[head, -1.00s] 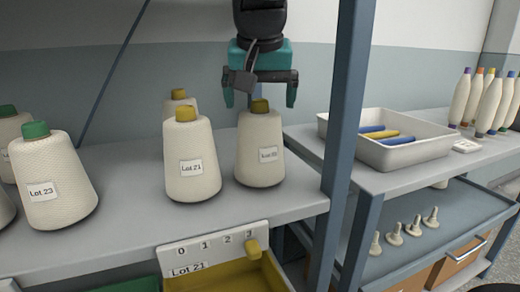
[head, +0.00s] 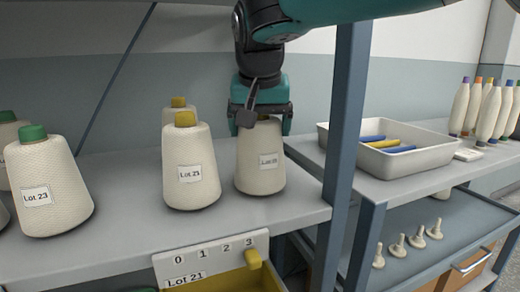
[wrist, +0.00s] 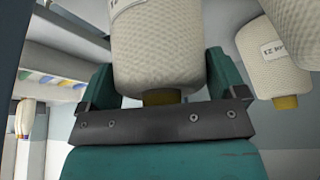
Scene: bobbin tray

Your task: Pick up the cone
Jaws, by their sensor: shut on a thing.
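A cream yarn cone (head: 260,165) stands on the grey shelf at the right, its label too small to read surely. My gripper (head: 260,128) comes from above and is shut on its upper part, hiding its tip. In the wrist view the held cone (wrist: 155,50) sits between the teal fingers, its yellow tip near the palm. A yellow-tipped cone labelled Lot 21 (head: 191,160) stands just left, apart from it. It also shows in the wrist view (wrist: 265,65). Another yellow-tipped cone (head: 178,103) is partly hidden behind it.
A green-tipped Lot 23 cone (head: 60,190) and others stand at the left. A blue post (head: 345,130) rises close right of my gripper. Beyond it are a white tray (head: 420,160) and several slim bobbins (head: 490,105). A yellow bin (head: 225,282) with a number plate (head: 213,252) is below.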

